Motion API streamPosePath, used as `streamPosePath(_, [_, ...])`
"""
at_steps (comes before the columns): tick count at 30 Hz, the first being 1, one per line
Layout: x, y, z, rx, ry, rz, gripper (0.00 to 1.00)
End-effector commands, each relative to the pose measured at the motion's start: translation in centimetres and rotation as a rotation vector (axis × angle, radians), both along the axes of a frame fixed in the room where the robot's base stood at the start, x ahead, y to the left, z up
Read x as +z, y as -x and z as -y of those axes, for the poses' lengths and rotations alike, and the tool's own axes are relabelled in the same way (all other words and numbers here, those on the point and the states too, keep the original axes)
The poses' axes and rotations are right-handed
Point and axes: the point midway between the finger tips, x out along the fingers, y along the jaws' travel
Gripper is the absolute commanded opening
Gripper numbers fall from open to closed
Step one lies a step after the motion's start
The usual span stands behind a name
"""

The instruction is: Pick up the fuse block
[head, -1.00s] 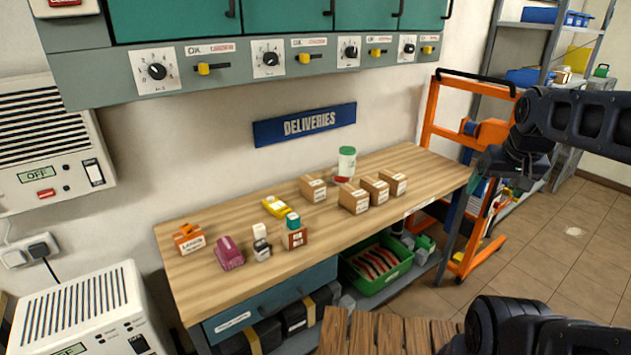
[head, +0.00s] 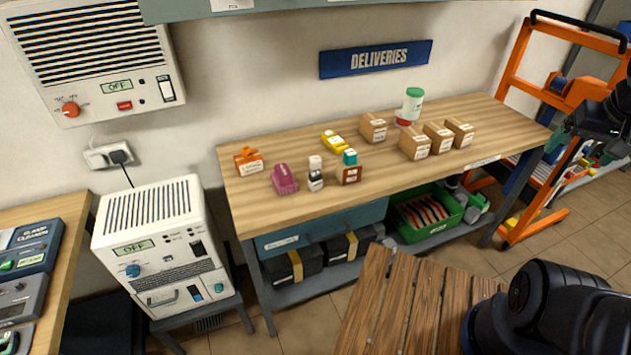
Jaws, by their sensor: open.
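Several small items stand on the wooden delivery bench (head: 300,205). They are an orange block with a white label (head: 248,161), a magenta block (head: 285,180), a small white-and-dark bottle-like item (head: 315,175), a dark red block with a teal top (head: 350,170) and a yellow item (head: 332,140). I cannot tell for sure which is the fuse block; no label is readable. My gripper (head: 580,130) is partly in view at the right edge, beyond the bench's right end, far from these items. It touches none of them, and its fingers are hard to make out.
Several cardboard boxes (head: 414,144) and a green-lidded jar (head: 411,105) stand toward the bench's right. A green crate (head: 408,233) sits on the shelf below. An orange trolley (head: 515,120) stands at right. A wooden slatted surface (head: 400,305) is in front. The bench's front strip is clear.

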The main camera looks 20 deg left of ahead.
Motion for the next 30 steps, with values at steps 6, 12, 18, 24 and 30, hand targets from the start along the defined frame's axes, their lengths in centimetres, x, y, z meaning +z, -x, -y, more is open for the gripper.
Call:
streamPosePath(6, [0.0, 0.0, 0.0, 0.0, 0.0, 0.0, 0.87])
streamPosePath(12, [0.0, 0.0, 0.0, 0.0, 0.0, 0.0, 0.79])
streamPosePath(18, [0.0, 0.0, 0.0, 0.0, 0.0, 0.0, 0.62])
streamPosePath(24, [0.0, -0.2, -0.1, 0.004, 0.0, -0.002, 0.62])
streamPosePath(30, [0.5, -2.7, -2.1, 0.067, 0.002, -0.03, 0.62])
